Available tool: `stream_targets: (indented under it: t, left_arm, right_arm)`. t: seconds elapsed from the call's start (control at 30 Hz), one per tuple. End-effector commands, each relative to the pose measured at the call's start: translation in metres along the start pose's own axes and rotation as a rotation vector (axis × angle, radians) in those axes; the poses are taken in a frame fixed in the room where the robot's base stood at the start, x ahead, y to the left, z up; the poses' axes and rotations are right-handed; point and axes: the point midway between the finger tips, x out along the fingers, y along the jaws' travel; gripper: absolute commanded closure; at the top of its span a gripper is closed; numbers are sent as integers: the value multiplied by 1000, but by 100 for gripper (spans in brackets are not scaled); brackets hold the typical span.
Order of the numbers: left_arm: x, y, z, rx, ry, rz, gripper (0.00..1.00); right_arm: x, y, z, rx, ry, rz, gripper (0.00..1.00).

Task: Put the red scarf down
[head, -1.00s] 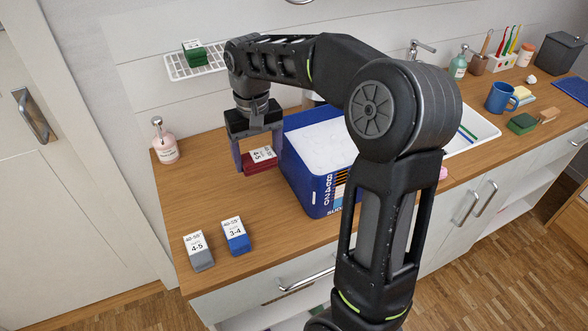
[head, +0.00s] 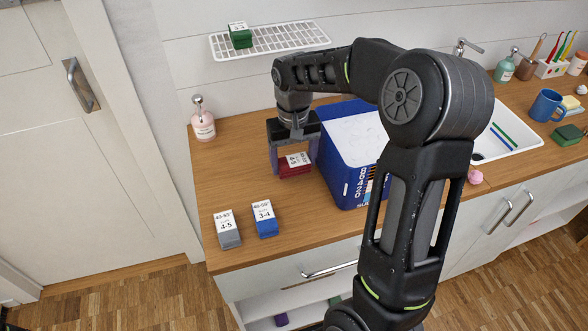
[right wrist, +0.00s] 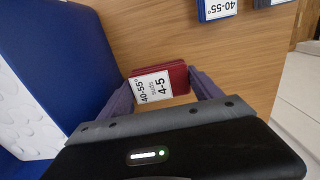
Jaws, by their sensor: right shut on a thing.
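The red scarf (head: 291,171) is a small folded dark red bundle with a white "4-5" label. It is between the fingers of my right gripper (head: 294,166), which is shut on it, low over the wooden counter and left of the blue box. I cannot tell whether its underside touches the counter. In the right wrist view the red scarf (right wrist: 178,73) sits between both fingers, with its label facing the camera. My left gripper is not in view.
The blue box (head: 352,182) with a white top stands close right of the gripper. Grey (head: 227,233) and blue (head: 265,222) labelled bundles lie near the counter's front edge. A pink soap bottle (head: 203,125) stands at the back left. The counter (head: 232,175) left of the gripper is bare.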

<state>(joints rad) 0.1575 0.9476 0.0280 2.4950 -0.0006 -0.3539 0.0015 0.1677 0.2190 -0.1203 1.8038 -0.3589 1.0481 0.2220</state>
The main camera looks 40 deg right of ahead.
Motion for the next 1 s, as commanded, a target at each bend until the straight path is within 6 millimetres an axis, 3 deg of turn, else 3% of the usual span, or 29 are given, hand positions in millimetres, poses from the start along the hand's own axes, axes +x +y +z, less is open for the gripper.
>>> stream_targets:
  t: [0.37, 0.77, 0.8, 1.0]
  left_arm:
    - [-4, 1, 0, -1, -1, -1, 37]
    - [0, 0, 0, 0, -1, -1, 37]
    - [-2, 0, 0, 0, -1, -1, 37]
    - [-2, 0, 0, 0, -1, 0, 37]
  right_arm:
    - [36, 0, 0, -1, -1, 0, 66]
    - [42, 0, 0, -1, 1, 0, 66]
    - [40, 0, 0, -1, 1, 0, 23]
    - [40, 0, 0, -1, 0, 0, 7]
